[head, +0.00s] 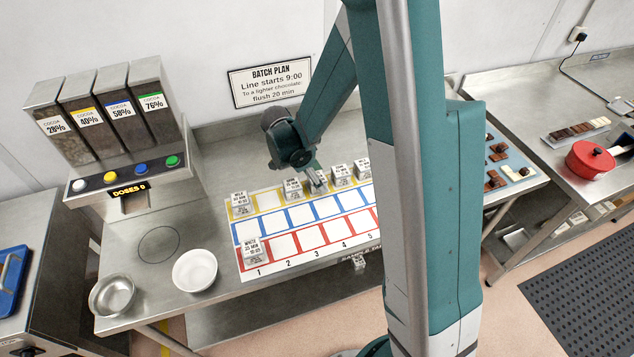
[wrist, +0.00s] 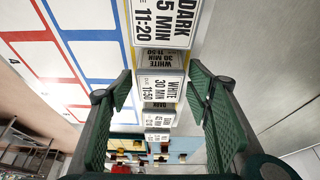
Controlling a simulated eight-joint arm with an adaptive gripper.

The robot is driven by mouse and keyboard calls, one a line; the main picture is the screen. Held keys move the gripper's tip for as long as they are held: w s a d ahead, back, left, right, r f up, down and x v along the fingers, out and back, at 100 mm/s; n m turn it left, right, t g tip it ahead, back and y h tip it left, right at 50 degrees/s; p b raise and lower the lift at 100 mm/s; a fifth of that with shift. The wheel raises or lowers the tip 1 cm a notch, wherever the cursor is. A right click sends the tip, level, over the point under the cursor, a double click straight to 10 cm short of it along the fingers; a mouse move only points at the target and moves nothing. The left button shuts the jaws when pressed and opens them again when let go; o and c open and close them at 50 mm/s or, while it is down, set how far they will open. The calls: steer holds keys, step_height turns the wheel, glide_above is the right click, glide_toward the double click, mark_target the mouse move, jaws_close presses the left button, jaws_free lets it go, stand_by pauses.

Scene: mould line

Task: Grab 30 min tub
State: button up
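In the wrist view a pale tub (wrist: 160,88) has a label reading WHITE 30 MIN 11:50. It sits between the lines of my fingers. My gripper (wrist: 160,80) is open, one finger on each side of that view; I cannot tell whether the fingers touch the tub. A tub labelled DARK (wrist: 168,18), 11:20, is at the top, its minutes partly cut off. In the head view my gripper (head: 317,182) is low over the back yellow row, just right of a tub (head: 293,188) and left of another tub (head: 342,176). Their labels are hard to read there.
The numbered mat (head: 300,264) has free squares in its blue and red rows. A milk tub (head: 240,205) and a white tub (head: 252,250) stand at its left. A cocoa dispenser (head: 110,140), white bowl (head: 195,270) and metal bowl (head: 112,296) are further left.

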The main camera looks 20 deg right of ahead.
steer(key=c, duration=0.8)
steer(key=shift+r, duration=0.2)
steer(key=shift+r, duration=4.8)
steer(key=shift+r+p, duration=1.9)
steer(key=shift+r, duration=1.6)
